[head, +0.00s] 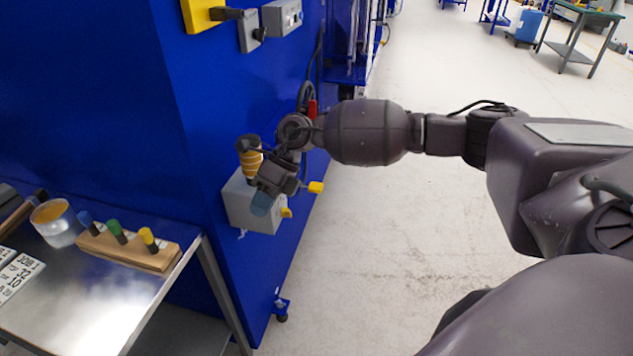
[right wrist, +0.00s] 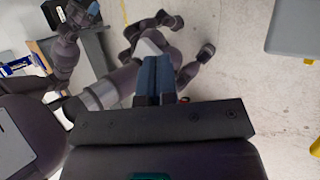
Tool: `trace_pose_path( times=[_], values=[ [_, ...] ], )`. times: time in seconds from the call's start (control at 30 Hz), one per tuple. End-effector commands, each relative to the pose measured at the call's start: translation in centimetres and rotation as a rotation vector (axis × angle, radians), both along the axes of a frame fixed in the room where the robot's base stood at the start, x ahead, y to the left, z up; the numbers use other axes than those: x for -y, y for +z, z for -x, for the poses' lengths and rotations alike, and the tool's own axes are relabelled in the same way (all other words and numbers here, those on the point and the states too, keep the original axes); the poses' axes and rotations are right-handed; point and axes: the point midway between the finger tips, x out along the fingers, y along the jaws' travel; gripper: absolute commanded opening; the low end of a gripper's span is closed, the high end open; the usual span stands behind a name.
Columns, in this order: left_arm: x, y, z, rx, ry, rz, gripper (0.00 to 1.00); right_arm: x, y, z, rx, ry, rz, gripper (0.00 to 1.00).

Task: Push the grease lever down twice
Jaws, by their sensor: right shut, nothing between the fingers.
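The grease unit is a grey box (head: 238,206) on the side of the blue machine, with an amber ribbed reservoir (head: 249,160) on top. Two yellow ends stick out on its right: an upper yellow tip (head: 316,187) and a lower yellow tip (head: 287,212). I cannot tell which is the lever's handle. My right gripper (head: 263,203) is in front of the box, fingers pointing down, and hides part of it. Its blue fingers (right wrist: 155,78) are together and empty in the right wrist view. My left gripper (right wrist: 92,9) shows small at that view's top left; its jaws are unclear.
A metal table (head: 100,300) stands at the left with a wooden block (head: 128,249) of coloured pegs and a clear jar (head: 57,225). The blue machine wall (head: 130,100) is close behind the gripper. The floor (head: 400,240) to the right is clear.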

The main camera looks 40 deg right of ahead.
Motion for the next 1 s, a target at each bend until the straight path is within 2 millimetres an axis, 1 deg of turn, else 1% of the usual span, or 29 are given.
trace_pose_path(
  times=[0.03,0.17,0.27,0.3,0.4,0.5,0.6,0.7,1.0],
  values=[
    [0.0,-0.2,0.2,-0.005,0.000,0.000,0.85,1.3,0.6,-0.7,0.020,0.015,0.059,0.00],
    [-0.1,-0.6,0.6,-0.013,0.002,0.000,0.85,4.9,2.1,-2.2,0.059,0.047,0.208,0.00],
    [-0.1,-0.9,0.8,-0.019,0.003,-0.001,0.85,7.8,3.6,-3.3,0.084,0.064,0.330,0.00],
    [-0.1,-1.0,0.8,-0.020,0.003,-0.001,0.85,9.1,4.4,-3.7,0.095,0.069,0.381,0.00],
    [-0.1,-1.1,0.8,-0.021,0.003,-0.001,0.85,12.2,6.3,-4.6,0.111,0.072,0.496,0.00],
    [-0.1,-1.2,0.7,-0.019,0.002,-0.001,0.85,14.6,8.0,-5.1,0.119,0.070,0.587,0.00],
    [-0.1,-1.1,0.5,-0.015,0.000,-0.001,0.85,16.3,9.2,-5.4,0.123,0.063,0.649,0.00],
    [0.0,-1.1,0.3,-0.012,0.000,-0.001,0.85,17.2,9.8,-5.5,0.124,0.061,0.683,0.00],
    [0.0,-0.9,-0.1,-0.005,-0.002,-0.001,0.85,17.5,10.1,-5.6,0.124,0.059,0.694,0.00]
  ],
)
